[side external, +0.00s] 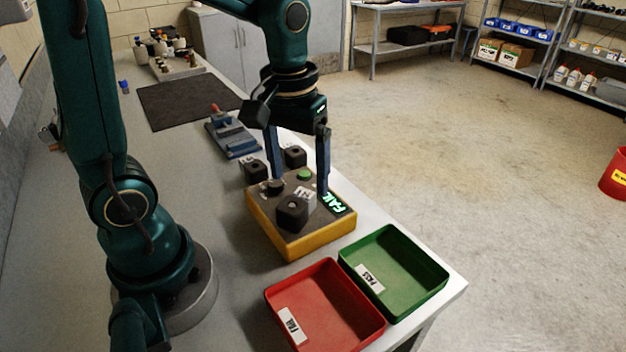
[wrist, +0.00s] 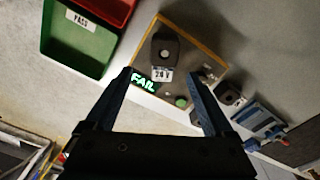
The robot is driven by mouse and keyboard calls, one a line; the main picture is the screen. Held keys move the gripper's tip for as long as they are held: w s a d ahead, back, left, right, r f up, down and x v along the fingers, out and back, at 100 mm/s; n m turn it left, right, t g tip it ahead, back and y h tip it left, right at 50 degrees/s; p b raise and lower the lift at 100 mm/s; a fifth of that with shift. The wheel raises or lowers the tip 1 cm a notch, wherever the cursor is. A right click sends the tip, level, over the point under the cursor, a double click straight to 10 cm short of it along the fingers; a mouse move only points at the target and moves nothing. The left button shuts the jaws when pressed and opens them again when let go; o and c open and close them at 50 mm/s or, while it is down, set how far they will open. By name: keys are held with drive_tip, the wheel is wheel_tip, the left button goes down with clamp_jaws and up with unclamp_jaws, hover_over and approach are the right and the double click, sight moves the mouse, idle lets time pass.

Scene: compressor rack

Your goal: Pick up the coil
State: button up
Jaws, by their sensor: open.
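A black, block-shaped coil (side external: 292,213) with a round centre hole sits on top of the yellow-edged tester (side external: 268,226). In the wrist view the coil (wrist: 165,46) has a white 24 V label beside it. The tester's display (side external: 336,203) glows FAIL in green. Two similar black coils stand on the bench behind the tester, one at left (side external: 255,170) and one at right (side external: 295,156). My gripper (side external: 299,182) is open and empty, pointing down over the tester's back part. Its fingers (wrist: 158,78) are apart from the coil.
A red FAIL tray (side external: 325,300) and a green PASS tray (side external: 405,265) lie in front of the tester; both look empty. A black knob (side external: 272,187) and green button (side external: 304,175) rise from the tester. A blue-grey fixture (side external: 232,138) and dark mat (side external: 188,100) lie farther back.

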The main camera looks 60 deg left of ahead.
sight(297, 199)
drive_tip(key=shift+a+f+g, duration=0.2)
drive_tip(key=shift+f+g, duration=0.1)
drive_tip(key=shift+f, duration=2.95)
clamp_jaws()
drive_tip(key=shift+r, duration=0.1)
